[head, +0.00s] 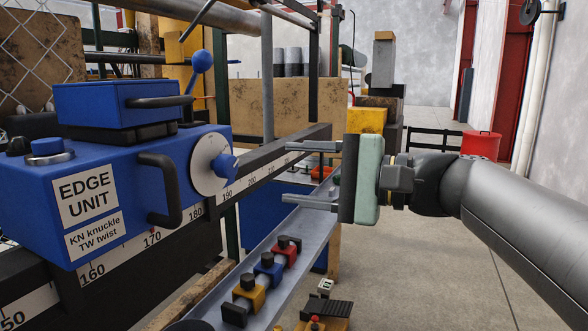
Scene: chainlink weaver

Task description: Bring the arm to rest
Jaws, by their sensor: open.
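My gripper (312,173) is at the middle right of the head view, at the end of my grey arm, which reaches in from the right. Its two pale fingers point left and are spread wide apart. Nothing shows between them. The fingers are in front of the ruler rail (262,172) in the picture, to the right of the dial on the blue edge unit (105,165). I cannot tell whether the fingers touch the rail.
A sloping metal tray (225,277) carries coloured clamps (267,270).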

